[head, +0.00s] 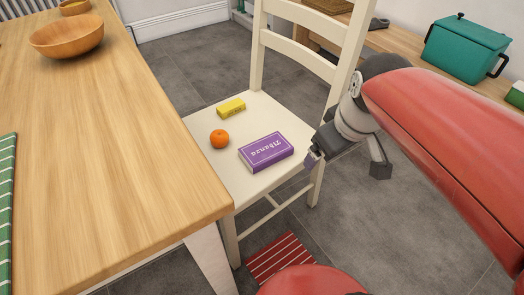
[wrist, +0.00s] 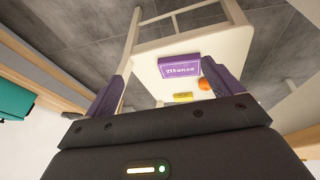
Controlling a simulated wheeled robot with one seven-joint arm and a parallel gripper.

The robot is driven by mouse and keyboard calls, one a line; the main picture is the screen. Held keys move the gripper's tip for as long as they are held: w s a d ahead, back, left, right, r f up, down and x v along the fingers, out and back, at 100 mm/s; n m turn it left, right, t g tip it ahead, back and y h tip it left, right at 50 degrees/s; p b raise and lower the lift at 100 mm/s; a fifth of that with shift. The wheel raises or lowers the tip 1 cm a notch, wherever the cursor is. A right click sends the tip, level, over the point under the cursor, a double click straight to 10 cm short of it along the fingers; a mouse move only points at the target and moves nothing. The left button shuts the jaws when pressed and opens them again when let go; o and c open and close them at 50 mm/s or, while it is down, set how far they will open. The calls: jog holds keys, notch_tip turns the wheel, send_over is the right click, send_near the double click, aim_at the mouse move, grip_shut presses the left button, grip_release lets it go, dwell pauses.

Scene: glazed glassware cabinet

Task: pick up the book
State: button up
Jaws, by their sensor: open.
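The purple book (head: 266,151) lies flat on the cream chair's seat, its white title upside down in the head view. It also shows in the wrist view (wrist: 180,68), between and beyond the fingers. My gripper (head: 346,166) is open and empty, to the right of the book by the seat's right edge. In the wrist view my gripper (wrist: 168,92) has its two purple-lined fingers spread wide. I see no contact with the book.
An orange (head: 219,139) and a yellow box (head: 231,108) sit on the chair seat (head: 262,108) left of the book. The chair's backrest (head: 300,50) rises behind. A wooden table (head: 120,160) with bowls stands at left.

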jog(key=shift+o, duration=0.7)
jog(key=w+a+f+n+g, duration=0.1)
jog(key=w+a+f+n, duration=0.1)
jog(key=w+n, duration=0.3)
jog(key=w+a, duration=0.1)
jog(key=w, duration=0.1)
jog(key=shift+w+a+n+g, duration=0.15)
jog(key=shift+w+n+g, duration=0.25)
jog(key=n+g, duration=0.2)
jog(key=n, duration=1)
send_over(266, 148)
jog(key=shift+h, duration=0.3)
notch_tip(266, 148, down, 12)
jog(key=shift+r, duration=0.2)
notch_tip(266, 148, down, 6)
jog(key=shift+f+b, duration=0.2)
jog(key=shift+b, duration=0.1)
jog(key=shift+f, duration=0.55)
jog(key=c, duration=1.1)
jog(key=shift+o, duration=0.2)
jog(key=shift+r, duration=0.15)
